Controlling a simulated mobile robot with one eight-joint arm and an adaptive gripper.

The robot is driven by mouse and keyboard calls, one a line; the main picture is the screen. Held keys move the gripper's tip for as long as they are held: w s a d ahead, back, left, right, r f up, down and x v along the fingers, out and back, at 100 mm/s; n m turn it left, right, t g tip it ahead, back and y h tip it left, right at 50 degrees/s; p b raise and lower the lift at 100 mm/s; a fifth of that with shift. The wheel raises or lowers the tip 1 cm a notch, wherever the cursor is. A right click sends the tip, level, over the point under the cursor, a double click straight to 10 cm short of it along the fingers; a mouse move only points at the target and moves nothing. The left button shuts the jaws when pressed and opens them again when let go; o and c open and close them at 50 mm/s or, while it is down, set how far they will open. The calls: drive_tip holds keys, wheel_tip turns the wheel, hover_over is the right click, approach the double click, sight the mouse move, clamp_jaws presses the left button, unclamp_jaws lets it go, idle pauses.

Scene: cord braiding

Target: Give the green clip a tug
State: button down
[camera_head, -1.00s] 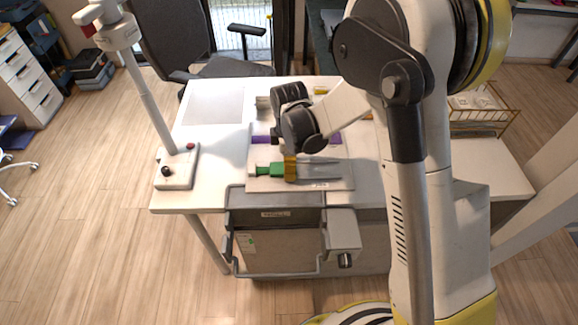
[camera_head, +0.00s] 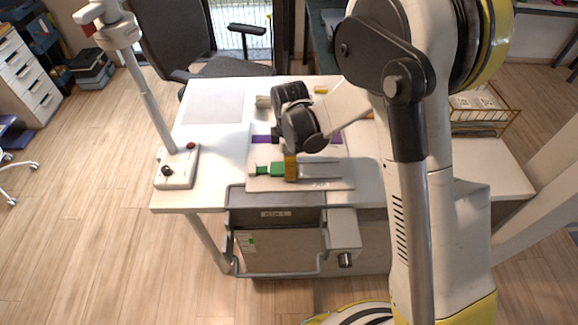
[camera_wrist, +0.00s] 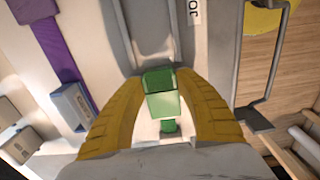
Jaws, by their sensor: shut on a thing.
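The green clip (camera_wrist: 162,95) sits between the yellow fingers of my gripper (camera_wrist: 165,112) in the wrist view. The fingers are closed in on it from both sides. In the head view the green clip (camera_head: 277,169) shows just left of my gripper (camera_head: 290,168), with a smaller green part further left. It lies over the near part of the pale board (camera_head: 330,183) on the table. The part between the fingers is hidden in the head view.
Purple pieces (camera_head: 261,139) lie on the board behind the clip. A post with a base box (camera_head: 177,166) stands at the table's left. A grey bin (camera_head: 275,245) hangs at the front edge. The table's left is mostly clear.

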drive_tip(key=shift+d, duration=0.25)
drive_tip(key=shift+a, duration=0.1)
idle(0.5)
drive_tip(key=shift+c, duration=2.4)
unclamp_jaws()
drive_tip(key=shift+a, duration=0.1)
drive_tip(key=shift+r+p, duration=1.85)
drive_tip(key=shift+r, duration=1.15)
